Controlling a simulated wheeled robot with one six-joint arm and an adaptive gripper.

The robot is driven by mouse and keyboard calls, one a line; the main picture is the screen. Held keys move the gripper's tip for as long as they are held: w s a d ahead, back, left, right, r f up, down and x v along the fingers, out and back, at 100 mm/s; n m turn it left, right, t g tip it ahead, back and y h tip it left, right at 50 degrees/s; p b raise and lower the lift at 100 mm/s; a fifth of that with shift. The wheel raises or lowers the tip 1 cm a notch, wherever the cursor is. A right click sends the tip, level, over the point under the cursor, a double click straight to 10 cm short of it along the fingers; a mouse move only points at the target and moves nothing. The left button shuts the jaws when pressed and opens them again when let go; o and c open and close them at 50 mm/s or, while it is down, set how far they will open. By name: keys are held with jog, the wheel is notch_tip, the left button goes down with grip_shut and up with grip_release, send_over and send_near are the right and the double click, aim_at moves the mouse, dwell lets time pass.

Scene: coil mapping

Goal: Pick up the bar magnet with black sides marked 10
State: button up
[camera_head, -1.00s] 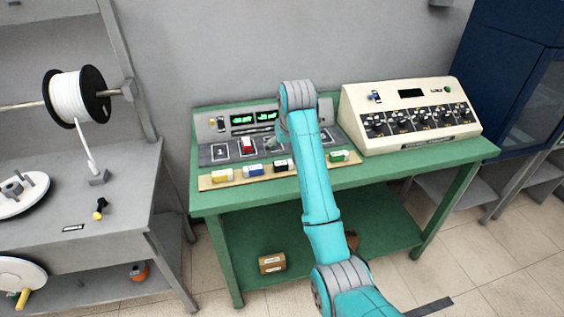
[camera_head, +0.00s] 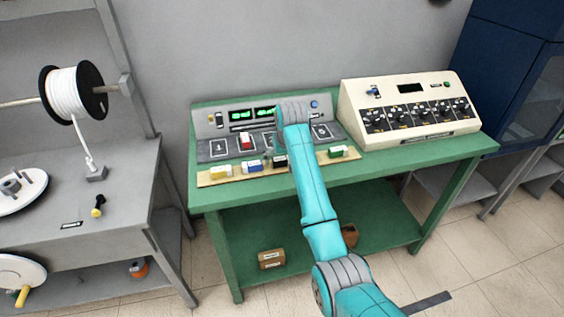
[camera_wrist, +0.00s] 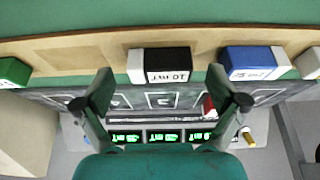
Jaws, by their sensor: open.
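The bar magnet with black sides (camera_wrist: 165,63) lies on a wooden strip (camera_wrist: 90,50) in the wrist view. It has a white end at left and a white label that appears upside down and seems to read 10 mT. My gripper (camera_wrist: 160,76) is open, its two fingertips spread to the left and right of the black magnet and apart from it, nothing between them. In the head view the black magnet (camera_head: 281,160) shows beside my arm, partly covered by it. The gripper fingers are hidden there.
A blue magnet (camera_wrist: 252,62) and a green magnet (camera_wrist: 13,72) lie on the strip either side. A yellow magnet (camera_head: 221,173) is at its left end. A red block (camera_head: 246,141) sits on the numbered panel behind. A cream console (camera_head: 408,115) stands at right on the green bench (camera_head: 400,165).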

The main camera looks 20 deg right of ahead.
jog(key=shift+w+f, duration=0.15)
jog(key=shift+f, duration=0.15)
jog(key=shift+c, duration=0.3)
jog(key=c, duration=1.3)
jog(key=shift+o, duration=0.2)
